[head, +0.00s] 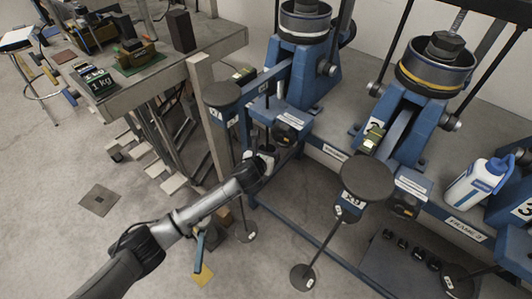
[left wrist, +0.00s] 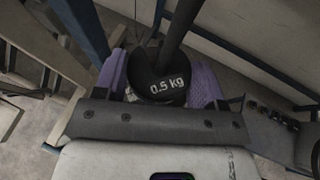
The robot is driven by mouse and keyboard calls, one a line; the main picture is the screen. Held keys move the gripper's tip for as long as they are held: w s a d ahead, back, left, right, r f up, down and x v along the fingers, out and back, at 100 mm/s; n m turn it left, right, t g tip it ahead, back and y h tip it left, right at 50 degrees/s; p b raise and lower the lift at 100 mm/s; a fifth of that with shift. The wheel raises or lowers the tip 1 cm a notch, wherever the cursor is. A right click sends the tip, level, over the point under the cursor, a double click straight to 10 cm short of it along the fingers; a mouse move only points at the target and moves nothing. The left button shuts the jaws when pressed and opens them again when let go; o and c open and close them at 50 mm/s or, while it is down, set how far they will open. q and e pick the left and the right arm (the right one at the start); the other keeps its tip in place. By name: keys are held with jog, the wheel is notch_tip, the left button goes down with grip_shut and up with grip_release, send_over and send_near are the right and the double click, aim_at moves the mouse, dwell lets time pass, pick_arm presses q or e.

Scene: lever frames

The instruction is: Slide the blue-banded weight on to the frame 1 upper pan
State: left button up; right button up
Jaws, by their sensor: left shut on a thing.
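My left gripper (head: 266,157) is at the leftmost blue lever frame (head: 300,70), below and right of its round dark upper pan (head: 222,94). In the left wrist view the gripper (left wrist: 160,88) has its purple pads shut on a black round weight marked "0.5 kg" (left wrist: 158,82). A dark rod (left wrist: 178,30) rises at the weight; I cannot tell whether it passes through a slot. No blue band shows on the weight. The upper pan looks bare. My right gripper is not in view.
A lower pan (head: 245,232) hangs below the left frame. The middle frame has its own upper pan (head: 367,180) and lower pan (head: 303,278).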

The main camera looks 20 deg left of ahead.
pick_arm(q)
jog(key=shift+f, duration=0.3)
dwell(0.8)
jog(key=o, duration=1.1)
jog(key=shift+o, duration=0.2)
jog(key=shift+f, duration=0.15)
